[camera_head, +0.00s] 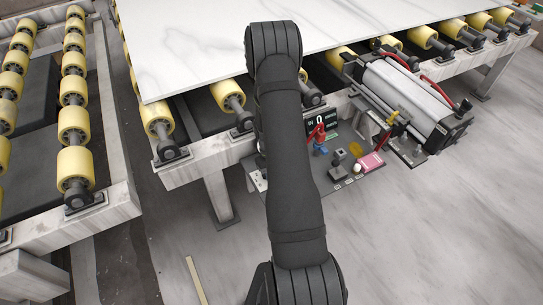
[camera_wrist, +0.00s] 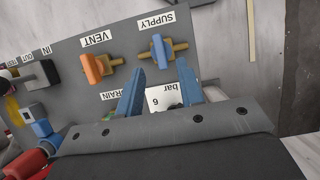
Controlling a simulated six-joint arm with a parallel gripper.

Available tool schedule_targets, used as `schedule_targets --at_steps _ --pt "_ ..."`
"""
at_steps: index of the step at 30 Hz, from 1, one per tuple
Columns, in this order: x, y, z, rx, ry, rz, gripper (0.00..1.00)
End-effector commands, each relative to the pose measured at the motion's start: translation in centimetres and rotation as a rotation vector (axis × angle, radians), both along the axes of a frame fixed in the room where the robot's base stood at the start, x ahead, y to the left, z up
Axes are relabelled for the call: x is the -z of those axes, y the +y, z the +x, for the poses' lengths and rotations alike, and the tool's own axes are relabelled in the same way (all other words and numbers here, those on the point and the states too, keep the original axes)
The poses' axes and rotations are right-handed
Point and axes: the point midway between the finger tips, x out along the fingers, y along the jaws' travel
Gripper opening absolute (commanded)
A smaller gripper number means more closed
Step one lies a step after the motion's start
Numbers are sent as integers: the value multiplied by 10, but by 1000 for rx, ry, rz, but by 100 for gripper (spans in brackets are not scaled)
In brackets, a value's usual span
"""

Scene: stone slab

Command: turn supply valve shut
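In the wrist view the supply valve has a blue handle (camera_wrist: 159,50) on a brass body, under a SUPPLY label (camera_wrist: 156,20) on a grey panel (camera_wrist: 210,45). The handle points towards my gripper, across the brass body. My gripper (camera_wrist: 160,67) has two blue fingers, spread apart with nothing held. The near end of the handle is close to the gap between the fingertips; contact cannot be told. In the head view my arm hides the gripper and the supply valve.
An orange vent valve (camera_wrist: 97,68) is left of the supply valve. A "6 bar" plate (camera_wrist: 165,97) shows between my fingers, and a DRAIN label is partly covered.

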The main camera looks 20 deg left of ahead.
Motion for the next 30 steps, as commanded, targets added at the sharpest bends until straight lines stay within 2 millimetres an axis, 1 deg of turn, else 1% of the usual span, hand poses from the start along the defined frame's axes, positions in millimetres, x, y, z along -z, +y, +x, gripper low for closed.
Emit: schedule_targets --at_steps 1,3,9,12,15,21,30 --pt "-13 5 5 -1 -6 3 35" --pt "-29 9 9 -2 -5 3 35" --pt "-72 22 22 -1 -2 2 35" --pt "-88 26 26 -1 -1 2 35" --pt "-99 30 29 -1 0 0 35" --pt "-109 32 31 -1 2 0 35" --pt "-109 32 31 -1 2 -1 35"
